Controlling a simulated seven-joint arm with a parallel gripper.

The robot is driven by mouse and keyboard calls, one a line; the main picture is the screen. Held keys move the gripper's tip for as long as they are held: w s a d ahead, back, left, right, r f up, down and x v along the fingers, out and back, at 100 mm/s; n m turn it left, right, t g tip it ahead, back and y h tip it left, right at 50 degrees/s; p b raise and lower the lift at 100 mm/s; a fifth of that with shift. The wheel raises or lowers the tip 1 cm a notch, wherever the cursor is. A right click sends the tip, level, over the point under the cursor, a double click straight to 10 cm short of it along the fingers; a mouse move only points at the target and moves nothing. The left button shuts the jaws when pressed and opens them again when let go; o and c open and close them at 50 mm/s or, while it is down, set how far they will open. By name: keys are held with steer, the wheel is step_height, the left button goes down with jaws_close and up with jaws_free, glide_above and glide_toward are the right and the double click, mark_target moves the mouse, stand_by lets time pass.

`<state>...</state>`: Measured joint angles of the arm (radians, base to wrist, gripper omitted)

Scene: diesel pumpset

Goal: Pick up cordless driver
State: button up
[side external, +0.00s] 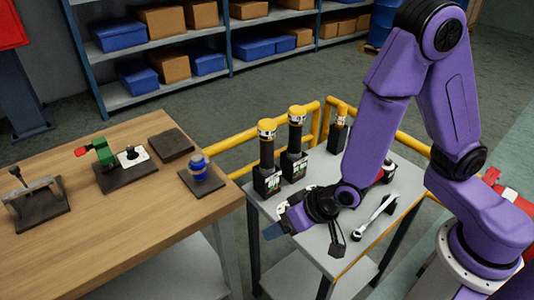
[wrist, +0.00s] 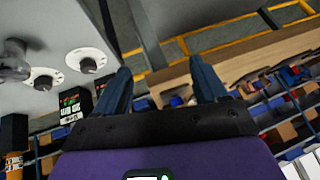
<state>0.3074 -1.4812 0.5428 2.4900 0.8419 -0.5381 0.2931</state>
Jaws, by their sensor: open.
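Upright tools that look like cordless drivers stand on the grey cart top: one at the left (side external: 267,160), one beside it (side external: 295,145), and one further back (side external: 340,132), partly hidden by my arm. Each has a yellow head, dark handle and black block base. My gripper (side external: 282,225) is open and empty at the cart's front left edge, in front of and apart from the drivers. In the wrist view my gripper (wrist: 160,85) has its fingers spread. A labelled black base (wrist: 73,106) shows left of them, and an orange head (wrist: 14,162) is cut off at lower left.
A wrench (side external: 375,215) lies right of my gripper on the cart (side external: 330,250). Yellow rails (side external: 240,158) run behind it. A wooden bench (side external: 130,225) at the left holds fixtures and a blue part (side external: 199,169). Two white discs with dark knobs (wrist: 88,61) show in the wrist view.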

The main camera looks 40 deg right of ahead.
steer(key=w+d+f+m+t+h, duration=0.2)
steer(key=w+d+t, duration=0.1)
steer(key=w, duration=0.1)
steer(key=t+h, duration=0.5)
steer(key=t, duration=0.3)
glide_toward(264, 140)
steer(key=s+d+f, duration=0.1)
steer(key=s+f, duration=0.3)
steer(key=shift+m, duration=0.4)
steer(key=x, duration=1.1)
steer(key=r+x, duration=0.1)
steer(key=x, duration=0.5)
steer(key=shift+w, duration=0.2)
steer(key=shift+r, duration=0.1)
jaws_close()
